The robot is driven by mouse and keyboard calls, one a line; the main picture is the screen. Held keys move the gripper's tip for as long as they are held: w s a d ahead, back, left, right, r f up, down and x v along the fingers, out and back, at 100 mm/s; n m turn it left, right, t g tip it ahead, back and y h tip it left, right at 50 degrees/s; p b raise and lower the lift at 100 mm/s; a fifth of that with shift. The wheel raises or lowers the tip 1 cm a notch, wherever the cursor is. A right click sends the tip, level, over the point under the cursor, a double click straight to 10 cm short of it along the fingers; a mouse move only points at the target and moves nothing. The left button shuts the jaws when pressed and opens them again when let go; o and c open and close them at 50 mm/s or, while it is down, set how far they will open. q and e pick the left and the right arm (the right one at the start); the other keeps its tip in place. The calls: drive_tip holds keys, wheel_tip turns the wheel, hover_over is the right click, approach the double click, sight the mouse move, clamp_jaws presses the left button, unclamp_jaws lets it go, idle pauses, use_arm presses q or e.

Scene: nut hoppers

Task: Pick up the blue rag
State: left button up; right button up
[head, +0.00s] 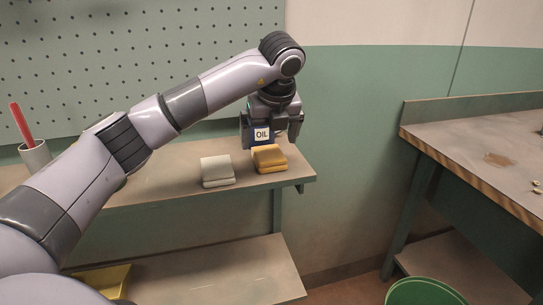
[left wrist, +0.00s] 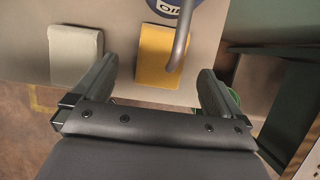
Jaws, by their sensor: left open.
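No blue rag shows in either view. A folded orange-yellow rag (head: 268,158) lies near the right end of the upper shelf, and a folded cream rag (head: 217,171) lies to its left. My left gripper (head: 272,128) points down above the shelf by the orange-yellow rag. In the left wrist view its open fingers (left wrist: 158,70) frame that rag (left wrist: 157,62), with nothing gripped; the cream rag (left wrist: 75,55) is outside them to the left. My right gripper is not in view.
A dark blue oil can (head: 261,136) stands close behind the orange-yellow rag; its spout (left wrist: 181,42) reaches between my fingers in the wrist view. A cup (head: 36,157) holds a red-handled item. A yellow object (head: 103,280) lies on the lower shelf. A workbench (head: 470,150) and green bin (head: 424,291) are right.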

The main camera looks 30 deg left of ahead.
sight(269, 153)
use_arm(q)
drive_tip(key=shift+d+x, duration=0.2)
drive_tip(key=shift+x, duration=2.3)
drive_tip(key=shift+f, duration=0.15)
drive_tip(key=c, duration=1.1)
drive_tip(key=shift+s+d+r, duration=0.1)
drive_tip(key=shift+d+r, duration=0.05)
drive_tip(key=shift+r, duration=0.2)
wheel_tip(269, 153, up, 6)
drive_tip(key=shift+r, duration=0.15)
drive_tip(key=s+d, duration=1.3)
drive_tip(key=d, duration=0.2)
drive_tip(key=shift+w, duration=0.1)
